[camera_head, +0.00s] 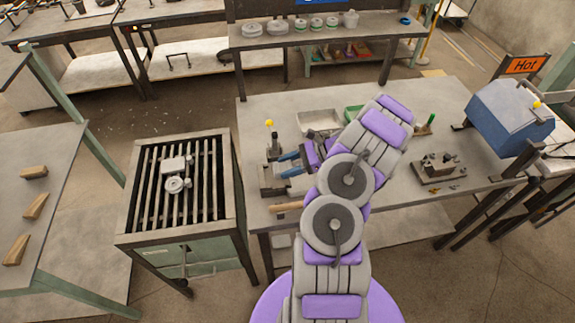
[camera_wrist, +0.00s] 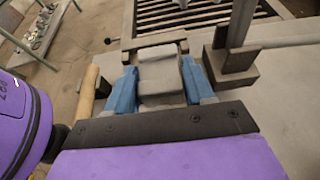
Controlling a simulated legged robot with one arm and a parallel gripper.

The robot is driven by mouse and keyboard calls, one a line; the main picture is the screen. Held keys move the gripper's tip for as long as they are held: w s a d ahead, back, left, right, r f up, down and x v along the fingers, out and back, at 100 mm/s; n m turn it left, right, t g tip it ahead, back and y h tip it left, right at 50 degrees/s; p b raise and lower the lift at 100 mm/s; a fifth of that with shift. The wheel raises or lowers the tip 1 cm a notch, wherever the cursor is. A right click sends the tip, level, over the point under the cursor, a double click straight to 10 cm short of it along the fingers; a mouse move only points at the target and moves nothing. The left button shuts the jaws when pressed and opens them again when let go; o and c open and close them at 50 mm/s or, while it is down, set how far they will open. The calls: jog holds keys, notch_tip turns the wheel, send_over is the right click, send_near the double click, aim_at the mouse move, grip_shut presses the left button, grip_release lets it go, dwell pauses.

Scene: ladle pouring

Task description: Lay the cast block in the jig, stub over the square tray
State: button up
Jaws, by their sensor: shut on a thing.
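My gripper (camera_head: 290,163) has blue fingers and reaches over the left part of the worktable. In the wrist view my gripper (camera_wrist: 160,88) is shut on a grey block (camera_wrist: 160,72), which I take for the cast block. Its stub cannot be made out. In the head view the block is mostly hidden by my fingers and arm. A dark metal fixture (camera_head: 273,152) with a yellow-knobbed lever stands beside the fingers, possibly the jig. Its upright post (camera_wrist: 238,35) shows right of the block. A shallow grey tray (camera_head: 318,121) lies behind my gripper, partly hidden by my arm.
A slatted grate table (camera_head: 180,190) stands left, with a grey casting (camera_head: 175,175) on it. A wooden handle (camera_head: 286,207) lies at the worktable's front edge.

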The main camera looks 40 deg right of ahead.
jog(key=shift+a+r, duration=0.15)
jog(key=shift+a, duration=0.5)
jog(key=shift+d+f, duration=0.35)
jog(key=shift+d, duration=0.4)
jog(key=shift+s+a+f, duration=0.1)
jog(key=shift+a, duration=0.2)
jog(key=o, duration=1.3)
jog(key=shift+s+a+f, duration=0.1)
jog(key=shift+s+a, duration=0.05)
